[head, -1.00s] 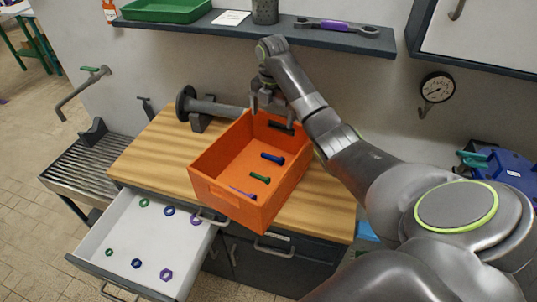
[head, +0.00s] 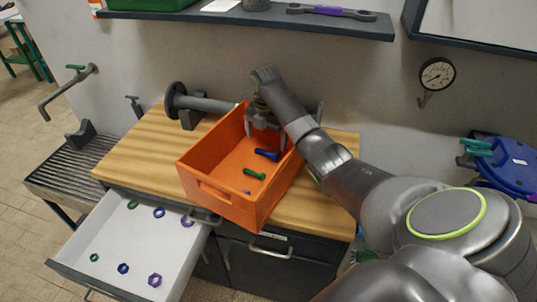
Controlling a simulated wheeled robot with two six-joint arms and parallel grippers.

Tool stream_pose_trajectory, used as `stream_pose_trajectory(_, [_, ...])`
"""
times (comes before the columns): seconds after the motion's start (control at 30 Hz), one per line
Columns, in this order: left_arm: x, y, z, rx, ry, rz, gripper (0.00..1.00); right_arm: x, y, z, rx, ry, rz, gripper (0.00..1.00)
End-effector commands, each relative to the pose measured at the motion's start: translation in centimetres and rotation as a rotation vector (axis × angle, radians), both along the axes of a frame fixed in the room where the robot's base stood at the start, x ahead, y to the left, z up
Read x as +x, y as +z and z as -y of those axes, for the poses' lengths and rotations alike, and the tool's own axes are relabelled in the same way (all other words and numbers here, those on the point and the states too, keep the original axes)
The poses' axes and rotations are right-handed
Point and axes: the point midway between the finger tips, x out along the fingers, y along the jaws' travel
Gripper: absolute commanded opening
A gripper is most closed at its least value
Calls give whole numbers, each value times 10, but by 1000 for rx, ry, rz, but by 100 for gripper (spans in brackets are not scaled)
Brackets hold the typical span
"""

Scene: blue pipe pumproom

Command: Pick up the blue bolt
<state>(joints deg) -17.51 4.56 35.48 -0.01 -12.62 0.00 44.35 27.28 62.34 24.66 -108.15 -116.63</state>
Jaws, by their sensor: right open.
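The blue bolt (head: 267,155) lies on the floor of the orange bin (head: 228,205), toward its far half. My right gripper (head: 266,143) reaches down into the far end of the bin, just above and behind the blue bolt. Its fingers are apart and nothing shows between them. I cannot tell whether a fingertip touches the bolt. A green bolt (head: 254,174) lies nearer in the bin, and only a bit of a purple bolt (head: 245,193) shows behind the near wall. The dark bolt at the far end is hidden by the gripper. My left gripper is not in view.
The bin stands on a wooden worktop (head: 141,150). An open white drawer (head: 105,236) with several coloured nuts juts out at the front left. A grey pipe (head: 208,104) lies behind the bin. A shelf (head: 330,24) with a wrench (head: 331,11) hangs above.

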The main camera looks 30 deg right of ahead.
Motion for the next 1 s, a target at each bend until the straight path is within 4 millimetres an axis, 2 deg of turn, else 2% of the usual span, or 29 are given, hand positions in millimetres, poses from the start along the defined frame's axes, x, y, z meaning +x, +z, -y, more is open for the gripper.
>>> stream_pose_trajectory(0.2, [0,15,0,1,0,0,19,-6,-30,-1,2,0,-6,100])
stream_pose_trajectory(0.3, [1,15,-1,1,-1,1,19,-5,-43,-1,1,0,-4,100])
stream_pose_trajectory(0.43, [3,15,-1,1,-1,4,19,-5,-50,-1,0,0,-2,100])
stream_pose_trajectory(0.63, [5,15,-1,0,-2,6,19,-5,-50,-1,0,1,-1,99])
stream_pose_trajectory(1.0, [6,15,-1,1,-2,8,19,-4,-50,-1,0,1,-1,50])
